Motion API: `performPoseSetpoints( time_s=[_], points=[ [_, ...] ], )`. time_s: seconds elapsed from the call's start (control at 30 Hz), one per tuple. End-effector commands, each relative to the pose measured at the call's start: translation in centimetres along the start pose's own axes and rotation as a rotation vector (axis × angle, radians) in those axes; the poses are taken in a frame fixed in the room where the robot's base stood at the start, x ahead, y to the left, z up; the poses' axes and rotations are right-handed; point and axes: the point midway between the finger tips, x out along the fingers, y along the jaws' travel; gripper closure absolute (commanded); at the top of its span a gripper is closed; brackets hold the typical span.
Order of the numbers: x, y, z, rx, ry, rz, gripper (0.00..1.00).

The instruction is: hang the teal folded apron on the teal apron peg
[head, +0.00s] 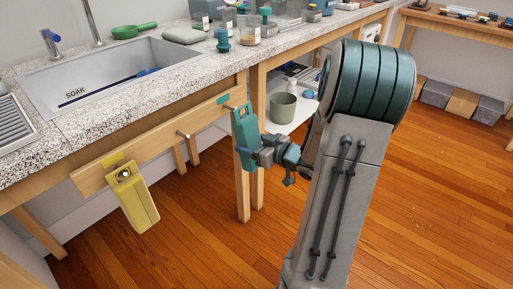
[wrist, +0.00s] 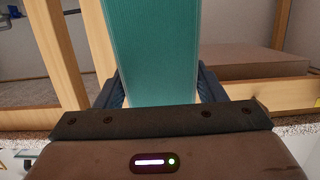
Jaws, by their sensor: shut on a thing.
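The teal folded apron (head: 244,140) is upright at the right end of the wooden peg rail (head: 150,140). My gripper (head: 257,152) is shut on it from the right; in the wrist view the apron (wrist: 155,50) fills the gap between the two dark fingers. The teal apron peg (head: 228,107) sticks out beside a teal marker (head: 223,99), close to the apron's upper left. I cannot tell whether the peg touches the apron or passes into it.
A yellow folded apron (head: 138,202) hangs on the left peg, below a yellow marker. The middle peg (head: 183,134) is bare. The stone counter with the sink (head: 110,75) is above the rail. A green pot (head: 283,107) stands on a low shelf behind my gripper.

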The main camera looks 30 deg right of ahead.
Motion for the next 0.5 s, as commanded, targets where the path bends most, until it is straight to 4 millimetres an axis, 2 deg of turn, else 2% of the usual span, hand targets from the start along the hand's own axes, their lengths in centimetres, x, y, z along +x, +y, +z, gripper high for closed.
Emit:
performPoseSetpoints(
  time_s=[0.5],
  points=[
    [3.2,0.0,-0.3,-0.001,0.002,-0.001,0.63]
  ],
)
